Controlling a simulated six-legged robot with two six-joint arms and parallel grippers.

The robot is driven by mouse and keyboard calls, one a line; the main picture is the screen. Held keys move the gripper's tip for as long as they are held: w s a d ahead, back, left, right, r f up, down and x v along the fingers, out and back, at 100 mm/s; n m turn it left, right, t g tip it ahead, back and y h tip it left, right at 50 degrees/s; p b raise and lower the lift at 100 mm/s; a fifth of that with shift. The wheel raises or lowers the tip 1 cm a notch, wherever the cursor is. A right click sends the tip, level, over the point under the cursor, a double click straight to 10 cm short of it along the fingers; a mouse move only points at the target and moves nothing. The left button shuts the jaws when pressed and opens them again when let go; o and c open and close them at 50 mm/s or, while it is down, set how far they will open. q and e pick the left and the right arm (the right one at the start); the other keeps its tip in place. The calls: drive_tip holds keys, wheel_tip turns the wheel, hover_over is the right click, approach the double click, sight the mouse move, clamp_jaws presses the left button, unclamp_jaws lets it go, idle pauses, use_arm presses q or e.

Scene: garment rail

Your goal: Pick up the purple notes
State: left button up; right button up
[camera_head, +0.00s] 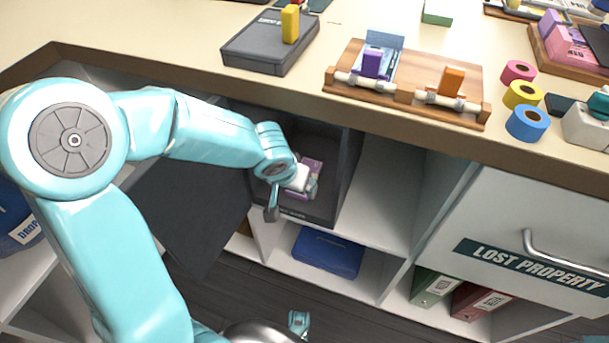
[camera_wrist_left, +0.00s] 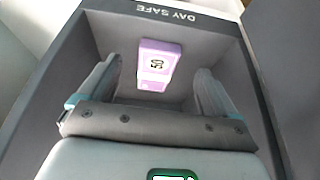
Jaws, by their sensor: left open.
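The purple notes (camera_wrist_left: 157,60), a small bundle with a pale band and a dark mark, lie inside the grey day safe (camera_wrist_left: 185,22). In the head view the notes (camera_head: 314,178) show partly behind my left gripper (camera_head: 295,180), inside the safe (camera_head: 345,165). In the left wrist view my left gripper (camera_wrist_left: 158,82) is open, one finger on each side of the view. The notes appear between and beyond the fingers, with a visible space on both sides. I see no contact.
The safe's dark door (camera_head: 190,215) hangs open on the left. The counter edge (camera_head: 290,95) overhangs the safe. A blue box (camera_head: 327,252) sits on the shelf below. A wooden holder (camera_head: 405,92) with a purple and an orange block stands on the counter.

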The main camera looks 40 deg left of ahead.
use_arm(q)
drive_tip(key=shift+w+a, duration=0.25)
drive_tip(key=shift+w, duration=0.85)
drive_tip(key=b+x, duration=0.1)
drive_tip(key=x, duration=0.4)
drive_tip(key=shift+w+f+b, duration=0.1)
drive_tip(key=shift+b, duration=0.3)
drive_tip(key=shift+c, duration=0.3)
drive_tip(key=c, duration=1.1)
drive_tip(key=shift+r, duration=0.2)
